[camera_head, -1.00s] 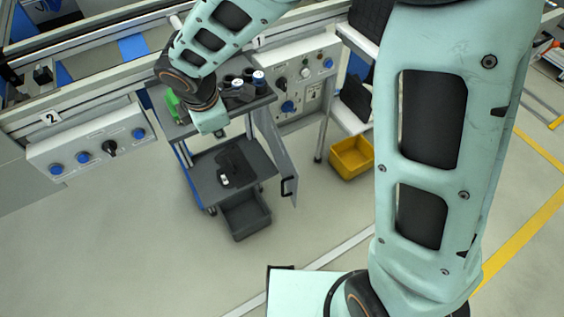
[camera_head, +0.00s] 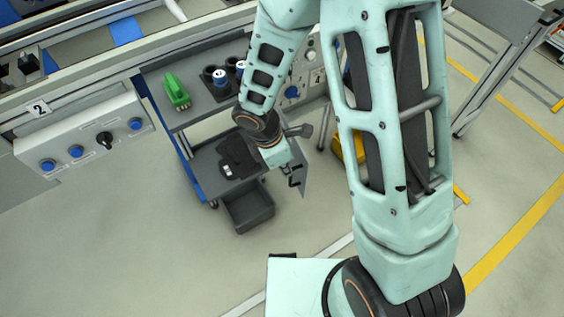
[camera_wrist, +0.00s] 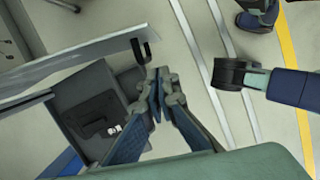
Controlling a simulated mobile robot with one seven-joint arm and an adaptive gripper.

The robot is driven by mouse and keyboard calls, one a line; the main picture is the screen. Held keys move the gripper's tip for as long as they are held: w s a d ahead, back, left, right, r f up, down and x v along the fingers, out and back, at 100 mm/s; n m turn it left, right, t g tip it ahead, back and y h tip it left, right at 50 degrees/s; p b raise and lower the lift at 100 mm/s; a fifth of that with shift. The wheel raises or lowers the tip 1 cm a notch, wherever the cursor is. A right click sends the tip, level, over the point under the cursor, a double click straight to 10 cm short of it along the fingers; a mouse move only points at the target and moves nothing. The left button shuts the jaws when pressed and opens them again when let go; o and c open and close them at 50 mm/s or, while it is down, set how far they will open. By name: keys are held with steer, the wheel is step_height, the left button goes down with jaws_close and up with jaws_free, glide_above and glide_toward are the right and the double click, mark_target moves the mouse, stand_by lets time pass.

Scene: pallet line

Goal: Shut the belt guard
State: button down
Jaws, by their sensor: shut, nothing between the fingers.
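A thin grey panel (camera_head: 304,172) with a black handle stands swung out at the right side of the grey cart; it looks like the belt guard. In the wrist view the panel (camera_wrist: 95,55) runs edge-on across the upper left, and its black handle (camera_wrist: 145,52) is at its right end. My gripper (camera_wrist: 158,78) is shut and empty, just below the handle in that picture. I cannot tell whether they touch.
The cart's top shelf (camera_head: 207,101) holds a green part (camera_head: 176,90) and blue-capped dark cylinders. A dark item lies on its lower shelf (camera_head: 205,170), above a grey bin (camera_head: 248,207). A control box (camera_head: 85,137) is at left; a yellow bin (camera_head: 361,148) is partly behind my arm. Left floor is clear.

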mark_target(300, 166)
steer(key=d, duration=0.1)
steer(key=w+d, duration=0.1)
steer(key=d+f, duration=0.1)
steer(key=shift+w+d+f, duration=0.1)
steer(key=shift+w+d, duration=0.3)
